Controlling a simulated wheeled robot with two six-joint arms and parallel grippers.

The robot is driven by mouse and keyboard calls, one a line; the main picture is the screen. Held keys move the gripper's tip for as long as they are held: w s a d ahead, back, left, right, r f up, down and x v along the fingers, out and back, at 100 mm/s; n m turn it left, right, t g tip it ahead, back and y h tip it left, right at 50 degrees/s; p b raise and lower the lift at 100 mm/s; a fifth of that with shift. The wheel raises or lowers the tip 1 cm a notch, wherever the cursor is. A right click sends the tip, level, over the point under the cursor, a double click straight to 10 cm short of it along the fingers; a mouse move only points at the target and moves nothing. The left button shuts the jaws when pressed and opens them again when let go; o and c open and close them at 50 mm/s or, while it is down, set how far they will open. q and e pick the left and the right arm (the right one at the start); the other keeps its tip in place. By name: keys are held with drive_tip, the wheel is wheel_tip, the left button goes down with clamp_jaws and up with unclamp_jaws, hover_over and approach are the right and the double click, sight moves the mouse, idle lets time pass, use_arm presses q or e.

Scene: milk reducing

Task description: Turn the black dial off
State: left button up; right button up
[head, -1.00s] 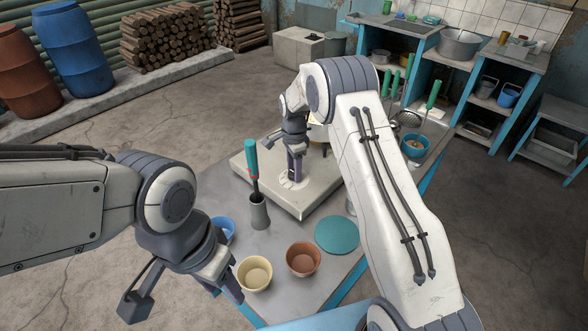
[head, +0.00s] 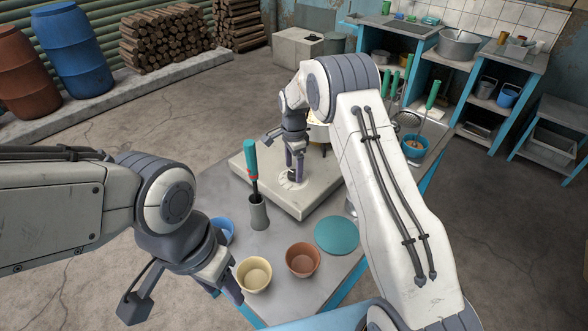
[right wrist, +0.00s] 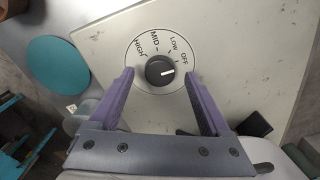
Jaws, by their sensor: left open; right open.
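The black dial (right wrist: 159,71) sits on the pale slab (right wrist: 245,75) amid a white ring marked HIGH, MID, LOW and OFF. Its white pointer line points right, close to and slightly below the OFF label. My right gripper (right wrist: 159,74) is open, with its purple fingers on either side of the dial and gaps to it. In the head view the right gripper (head: 295,176) stands over the front of the slab (head: 307,206), and its fingers mostly hide the dial. My left gripper (head: 183,299) is open and empty at the lower left, beside the table.
In front of the slab stand a grey holder (head: 259,214) with a green-handled tool, a cream bowl (head: 254,274), a brown bowl (head: 303,260), a blue bowl (head: 227,230) and a flat teal disc (head: 337,235). Upright green-handled utensils (head: 430,98) stand behind my right arm.

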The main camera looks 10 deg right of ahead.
sight(294, 173)
wheel_tip(294, 173, up, 10)
drive_tip(key=b, duration=0.1)
drive_tip(key=shift+f, duration=0.2)
idle(0.3)
